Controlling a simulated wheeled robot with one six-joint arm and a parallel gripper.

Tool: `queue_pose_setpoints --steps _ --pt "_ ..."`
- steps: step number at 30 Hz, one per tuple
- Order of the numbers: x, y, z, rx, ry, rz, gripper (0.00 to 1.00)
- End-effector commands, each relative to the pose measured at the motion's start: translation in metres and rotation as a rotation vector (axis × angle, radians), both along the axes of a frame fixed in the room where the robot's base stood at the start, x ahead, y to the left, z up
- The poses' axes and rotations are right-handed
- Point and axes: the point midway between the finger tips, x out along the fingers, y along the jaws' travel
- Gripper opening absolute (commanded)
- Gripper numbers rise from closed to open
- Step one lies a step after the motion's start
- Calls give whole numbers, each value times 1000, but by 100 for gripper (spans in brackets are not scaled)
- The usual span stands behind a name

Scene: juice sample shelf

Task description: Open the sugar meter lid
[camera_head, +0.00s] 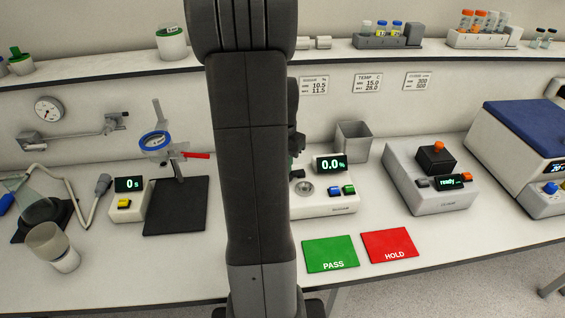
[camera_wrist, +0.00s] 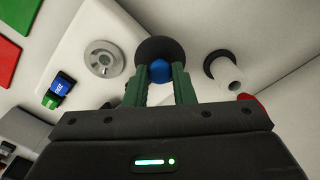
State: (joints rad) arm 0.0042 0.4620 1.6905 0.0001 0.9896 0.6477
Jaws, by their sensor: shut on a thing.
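The sugar meter (camera_head: 310,207) is a white box with a "0.0 %" display, partly hidden behind my arm in the head view. Its round metal well (camera_head: 305,188) is uncovered; it also shows in the wrist view (camera_wrist: 103,58). My gripper (camera_wrist: 160,75) has green fingers shut on a blue knob (camera_wrist: 160,71). A round black lid (camera_wrist: 150,48) is right behind the knob, beside the well and not over it. In the head view the arm hides most of the gripper and lid. I cannot tell the lid's tilt.
Green PASS (camera_head: 331,254) and red HOLD (camera_head: 390,245) mats lie in front of the meter. A grey bin (camera_head: 352,142) stands behind it, and a grey "ready" device (camera_head: 431,178) to the right. A shelf with vial racks (camera_head: 388,40) runs above.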

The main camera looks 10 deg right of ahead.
Motion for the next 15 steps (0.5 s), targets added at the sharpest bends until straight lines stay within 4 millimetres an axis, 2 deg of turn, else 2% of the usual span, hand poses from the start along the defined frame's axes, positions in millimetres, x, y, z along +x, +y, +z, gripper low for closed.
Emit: queue_pose_setpoints --steps 1,4,15 --pt "1 0 1 -1 -4 1 27" --pt "1 0 1 -1 -3 1 45" --pt "1 0 6 0 -4 1 45"
